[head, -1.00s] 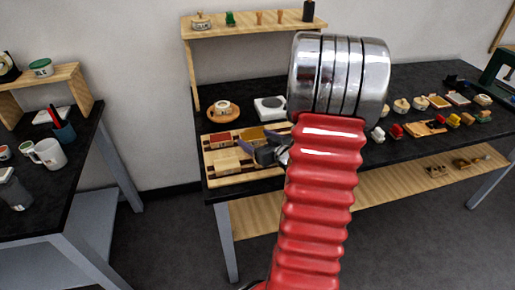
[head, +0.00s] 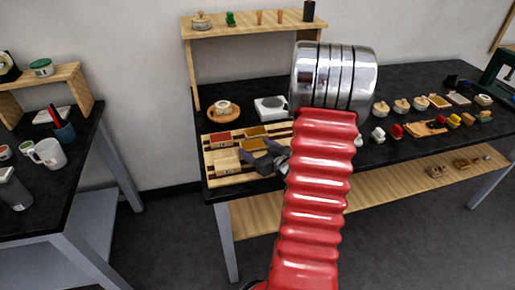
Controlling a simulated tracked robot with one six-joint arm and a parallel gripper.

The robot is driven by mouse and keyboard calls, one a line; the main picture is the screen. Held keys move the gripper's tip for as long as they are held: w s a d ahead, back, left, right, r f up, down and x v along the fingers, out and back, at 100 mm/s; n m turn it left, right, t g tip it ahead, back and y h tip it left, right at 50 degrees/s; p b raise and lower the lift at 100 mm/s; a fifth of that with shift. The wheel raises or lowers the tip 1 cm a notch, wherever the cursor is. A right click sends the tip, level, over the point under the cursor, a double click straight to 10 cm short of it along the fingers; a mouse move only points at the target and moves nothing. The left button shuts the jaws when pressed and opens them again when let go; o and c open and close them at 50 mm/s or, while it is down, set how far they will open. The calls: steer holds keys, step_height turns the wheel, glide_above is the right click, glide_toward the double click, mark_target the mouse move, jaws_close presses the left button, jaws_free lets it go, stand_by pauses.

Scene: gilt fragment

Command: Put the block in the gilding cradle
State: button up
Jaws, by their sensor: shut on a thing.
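My gripper (head: 259,160) is at the right part of a striped wooden tray (head: 212,179) on the dark bench. Its dark jaws are shut on a block, mostly hidden by them; its outline is hard to make out. The tray has several sections. A red piece (head: 221,138) is at its back left, a mustard-yellow patch (head: 255,131) at its back right, and a pale wooden piece (head: 226,166) at its front left. I cannot tell which part is the gilding cradle. My arm hides the tray's right end, and contact between block and tray cannot be told.
Behind the tray are a round wooden dish (head: 223,110) and a white square device (head: 271,108). A raised shelf (head: 250,30) stands at the back. Several small pots, blocks and stamps (head: 425,125) fill the bench to the right. A mug (head: 48,153) is on the left table.

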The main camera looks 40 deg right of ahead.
steer(key=o, duration=0.8)
steer(key=v, duration=1.2)
steer(key=shift+a, duration=0.1)
steer(key=shift+w, duration=0.1)
